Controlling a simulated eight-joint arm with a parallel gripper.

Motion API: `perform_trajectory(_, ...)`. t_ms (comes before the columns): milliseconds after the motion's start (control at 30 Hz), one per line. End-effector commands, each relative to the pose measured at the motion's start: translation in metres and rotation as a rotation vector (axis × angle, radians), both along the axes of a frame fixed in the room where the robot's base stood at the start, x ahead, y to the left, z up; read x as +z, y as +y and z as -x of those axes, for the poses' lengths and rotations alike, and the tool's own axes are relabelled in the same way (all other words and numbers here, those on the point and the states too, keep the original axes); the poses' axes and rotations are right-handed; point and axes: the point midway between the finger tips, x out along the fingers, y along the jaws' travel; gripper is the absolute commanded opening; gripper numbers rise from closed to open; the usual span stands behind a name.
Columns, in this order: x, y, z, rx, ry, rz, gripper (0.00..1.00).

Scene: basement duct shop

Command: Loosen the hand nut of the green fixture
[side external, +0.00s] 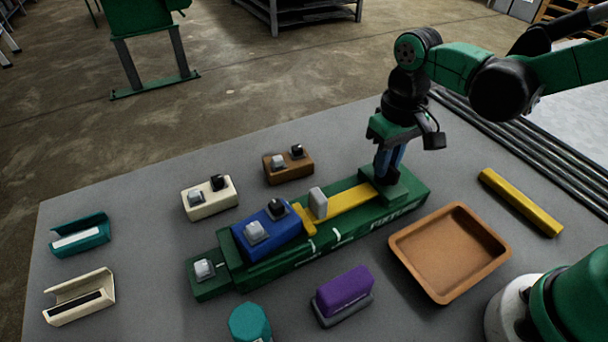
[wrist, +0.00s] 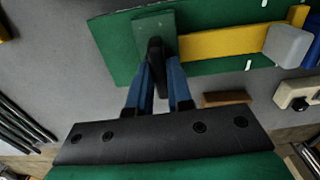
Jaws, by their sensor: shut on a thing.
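The green fixture (side external: 290,262) lies lengthwise on the grey table, with a yellow bar (side external: 348,200) along its top. A grey upright block (side external: 318,203) and a blue block (side external: 268,236) stand on it. The fixture also shows in the wrist view (wrist: 112,50). My gripper (side external: 387,172) points down at the fixture's right end. In the wrist view, the blue fingers of my gripper (wrist: 160,68) are closed on the black hand nut (wrist: 155,50), at the raised green end block. In the side view the nut is hidden by the fingers.
A brown tray (side external: 402,246) and a yellow bar (side external: 520,203) lie right of the fixture. A purple block (side external: 344,288) and a teal piece (side external: 249,322) sit in front. Cream (side external: 209,200) and brown (side external: 288,168) blocks stand behind. Open teal (side external: 108,232) and cream (side external: 110,292) cases lie left.

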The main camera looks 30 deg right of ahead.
Motion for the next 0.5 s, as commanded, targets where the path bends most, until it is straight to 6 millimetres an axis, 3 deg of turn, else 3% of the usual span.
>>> perform_trajectory(200, -0.0003, 0.0002, 0.0006, 0.002, 0.002, 0.0, 0.0)
perform_trajectory(233, -0.0003, 0.0002, 0.0006, 0.002, 0.002, 0.0, 0.19)
perform_trajectory(333, -0.0002, 0.0002, 0.0005, 0.002, 0.001, 0.0, 0.47)
perform_trajectory(500, -0.0001, 0.0001, 0.0003, 0.001, 0.001, 0.0, 0.47)
